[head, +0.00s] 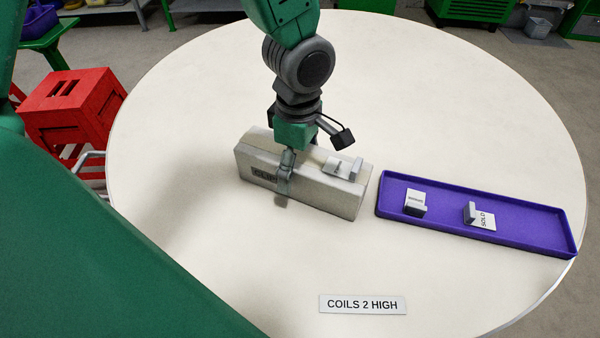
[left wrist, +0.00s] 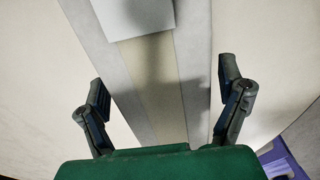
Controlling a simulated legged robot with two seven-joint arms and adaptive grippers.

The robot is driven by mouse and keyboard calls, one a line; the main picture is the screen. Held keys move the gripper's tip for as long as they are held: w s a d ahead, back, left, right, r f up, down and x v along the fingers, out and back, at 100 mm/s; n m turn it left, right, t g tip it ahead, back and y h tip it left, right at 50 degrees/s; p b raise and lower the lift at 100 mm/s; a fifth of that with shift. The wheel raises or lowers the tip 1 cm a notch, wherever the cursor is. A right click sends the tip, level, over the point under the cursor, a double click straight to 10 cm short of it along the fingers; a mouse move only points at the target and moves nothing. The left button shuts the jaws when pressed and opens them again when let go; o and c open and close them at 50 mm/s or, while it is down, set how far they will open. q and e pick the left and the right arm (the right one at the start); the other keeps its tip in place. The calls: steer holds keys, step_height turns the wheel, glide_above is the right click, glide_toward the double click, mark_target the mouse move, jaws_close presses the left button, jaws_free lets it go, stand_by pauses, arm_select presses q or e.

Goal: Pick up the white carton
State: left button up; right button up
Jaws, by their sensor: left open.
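The white carton (head: 335,195), long and pale grey-white with a dark-lettered label on its near side, lies on the round table. My left gripper (head: 288,168) comes down over it from above. One finger shows in front of the near side; the other is hidden behind the carton in the head view. In the left wrist view, the open fingers (left wrist: 162,98) stand either side of the carton's top (left wrist: 150,70), which has a tan strip along its middle. I cannot tell whether either finger touches it. My right gripper is not in view.
A purple tray (head: 540,226) with two small grey pieces lies to the right. A sign (head: 362,304) reading "COILS 2 HIGH" lies at the front. A red crate (head: 72,105) stands beyond the table's left edge.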

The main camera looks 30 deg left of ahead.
arm_select(q)
steer(key=shift+f, duration=0.45)
steer(key=shift+d+r, duration=0.15)
steer(key=shift+d, duration=0.4)
steer(key=c, duration=1.7)
steer(key=shift+a, duration=0.3)
steer(key=shift+c, duration=0.2)
